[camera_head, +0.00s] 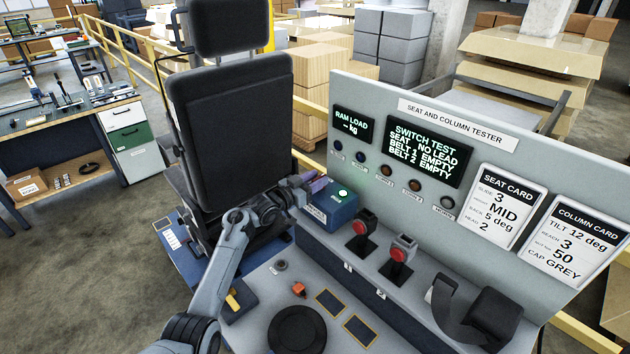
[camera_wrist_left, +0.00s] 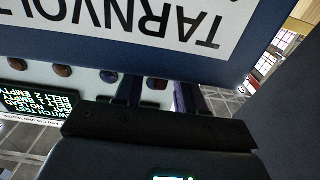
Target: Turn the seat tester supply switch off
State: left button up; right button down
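The tester supply looks to be the blue box (camera_head: 333,208) at the left end of the console. A small green-lit switch (camera_head: 343,193) shows on its top. In the left wrist view the box's blue face (camera_wrist_left: 262,22) fills the top, with a large upside-down TARNVOLT label (camera_wrist_left: 150,20). My left gripper (camera_head: 318,183) is at the upper left edge of the box, close to the switch; I cannot tell whether it touches. In the wrist view its fingers (camera_wrist_left: 158,95) stand apart with nothing between them, their tips hidden by the box. My right gripper is out of view.
The tester panel (camera_head: 390,112) stands behind the box, with a lit SWITCH TEST screen (camera_head: 428,150) and several round lamps. The black seat (camera_head: 235,130) stands close on the left. Two red-topped buckles (camera_head: 362,226) and a belt piece (camera_head: 490,315) are on the console to the right.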

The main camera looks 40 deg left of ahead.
pick_arm(q)
grip_shut()
jog(key=n+y+p, duration=0.1)
jog(key=y+p, duration=0.1)
jog(key=y, duration=0.1)
jog(key=shift+d+r+n+p, duration=0.15)
jog(key=shift+d+n+p, duration=0.15)
jog(key=shift+n+p, duration=0.1)
jog(key=shift+d+n+y+p, duration=0.15)
jog(key=shift+n+y+p, duration=0.35)
jog(key=shift+n+y, duration=0.5)
jog(key=n+y, duration=0.1)
jog(key=y, duration=0.2)
jog(key=shift+d+n+g, duration=0.1)
jog(key=shift+n+g, duration=0.2)
jog(key=shift+g, duration=0.1)
jog(key=shift+w+f+n+g+y, duration=0.15)
jog(key=shift+n+g+y, duration=0.6)
jog(key=shift+y, duration=0.75)
jog(key=shift+n, duration=0.25)
